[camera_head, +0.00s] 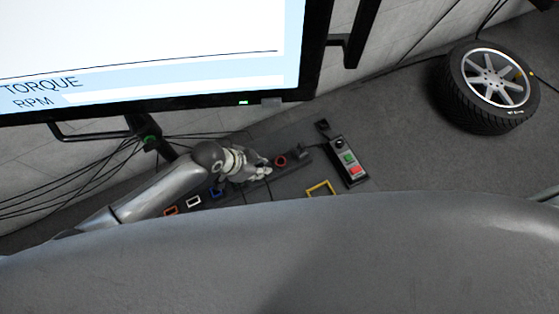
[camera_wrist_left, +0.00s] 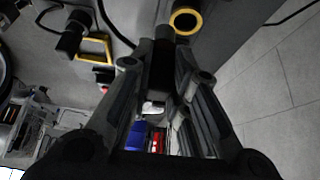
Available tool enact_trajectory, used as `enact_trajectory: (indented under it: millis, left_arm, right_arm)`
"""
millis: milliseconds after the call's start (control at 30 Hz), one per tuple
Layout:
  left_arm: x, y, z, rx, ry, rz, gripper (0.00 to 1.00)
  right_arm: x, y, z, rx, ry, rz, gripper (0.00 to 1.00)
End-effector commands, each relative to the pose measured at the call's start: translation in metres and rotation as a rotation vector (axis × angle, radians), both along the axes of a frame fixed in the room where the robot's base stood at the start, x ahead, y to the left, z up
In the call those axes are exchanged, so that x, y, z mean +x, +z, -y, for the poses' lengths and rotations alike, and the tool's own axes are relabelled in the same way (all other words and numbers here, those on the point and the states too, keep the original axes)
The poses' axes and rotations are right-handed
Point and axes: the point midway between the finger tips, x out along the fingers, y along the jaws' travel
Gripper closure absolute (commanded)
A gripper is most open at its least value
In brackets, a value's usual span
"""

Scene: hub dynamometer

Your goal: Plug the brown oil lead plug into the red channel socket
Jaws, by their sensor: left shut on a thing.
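My left gripper (camera_head: 264,172) is shut above the dark bench, just left of the red ring-shaped socket (camera_head: 280,161). In the left wrist view, its fingers close on a dark plug (camera_wrist_left: 160,68). Shadow hides whether this plug is brown, and the fingers cover much of it. The gripper and the red socket look close in the head view; a gap or contact cannot be told. A small red patch (camera_wrist_left: 103,89) shows beside the left finger in the wrist view. My right gripper is not in view.
A button box (camera_head: 350,162) stands right of the red socket. A yellow frame (camera_head: 320,188) lies nearby, with white (camera_head: 193,201) and blue (camera_head: 217,192) frames left. A yellow ring (camera_wrist_left: 185,21) shows in the wrist view. The monitor (camera_head: 160,55) overhangs behind; cables run left.

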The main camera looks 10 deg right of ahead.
Motion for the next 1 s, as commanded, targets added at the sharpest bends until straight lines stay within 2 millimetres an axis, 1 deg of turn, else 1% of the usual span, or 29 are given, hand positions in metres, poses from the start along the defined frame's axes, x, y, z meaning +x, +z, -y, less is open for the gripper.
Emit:
enact_trajectory:
  millis: [33,800,1000]
  left_arm:
    - [-0.003,0.002,0.002,-0.002,-0.001,-0.001,1.00]
    - [-0.047,0.002,0.017,-0.002,0.000,-0.002,1.00]
    - [-0.054,0.001,0.019,-0.002,0.000,0.001,1.00]
  right_arm:
    - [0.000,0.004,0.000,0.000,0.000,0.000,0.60]
    - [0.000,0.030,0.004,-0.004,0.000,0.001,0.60]
    - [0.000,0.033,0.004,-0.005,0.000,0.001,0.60]
